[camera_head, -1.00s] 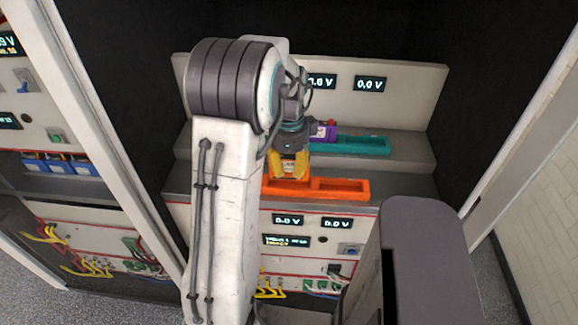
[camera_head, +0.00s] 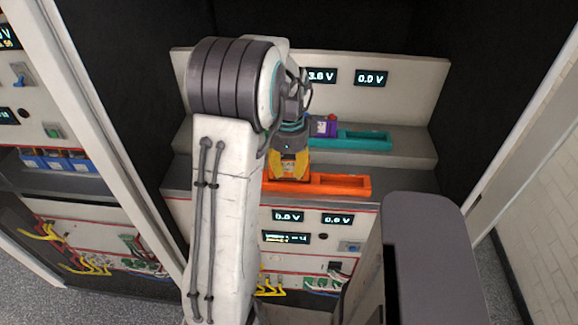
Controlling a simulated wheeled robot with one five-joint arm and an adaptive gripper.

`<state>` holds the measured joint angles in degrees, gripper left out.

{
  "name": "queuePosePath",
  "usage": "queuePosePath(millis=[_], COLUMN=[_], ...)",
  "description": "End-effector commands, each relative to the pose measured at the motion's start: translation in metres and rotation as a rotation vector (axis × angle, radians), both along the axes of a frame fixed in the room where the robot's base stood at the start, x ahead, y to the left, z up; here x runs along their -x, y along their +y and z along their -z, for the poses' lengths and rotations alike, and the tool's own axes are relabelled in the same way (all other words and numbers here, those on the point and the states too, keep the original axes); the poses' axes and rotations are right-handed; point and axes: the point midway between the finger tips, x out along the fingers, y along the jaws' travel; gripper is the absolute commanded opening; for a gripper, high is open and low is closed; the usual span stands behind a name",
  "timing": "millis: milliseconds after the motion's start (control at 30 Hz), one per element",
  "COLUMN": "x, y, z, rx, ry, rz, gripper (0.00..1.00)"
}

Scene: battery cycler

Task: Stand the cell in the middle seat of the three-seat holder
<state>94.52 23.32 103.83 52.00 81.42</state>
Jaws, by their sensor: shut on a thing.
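My gripper (camera_head: 290,168) has yellow fingers and points down at the left part of the orange holder (camera_head: 342,191) on the front ledge. It is shut on a cell, which is mostly hidden between the fingers; I cannot tell whether the cell touches the holder. The orange holder's right seat is empty. Its left end is hidden by my arm, so its seats cannot all be counted. A teal holder (camera_head: 365,142) lies on the step behind, its left part also hidden. A purple block with a red top (camera_head: 326,126) stands at its visible left side.
More displays (camera_head: 337,219) are on the front face below the ledge. Blue boxes (camera_head: 60,163) sit in a cabinet at left. Dark walls flank the bench.

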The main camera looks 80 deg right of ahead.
Motion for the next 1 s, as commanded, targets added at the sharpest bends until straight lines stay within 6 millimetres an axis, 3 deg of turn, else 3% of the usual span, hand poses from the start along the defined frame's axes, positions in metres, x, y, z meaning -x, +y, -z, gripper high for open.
queuePosePath(millis=[1000], x=[0.0], y=[0.0], z=[0.018], rx=[0.001], ry=[0.0], rz=[0.0], gripper=[0.0])
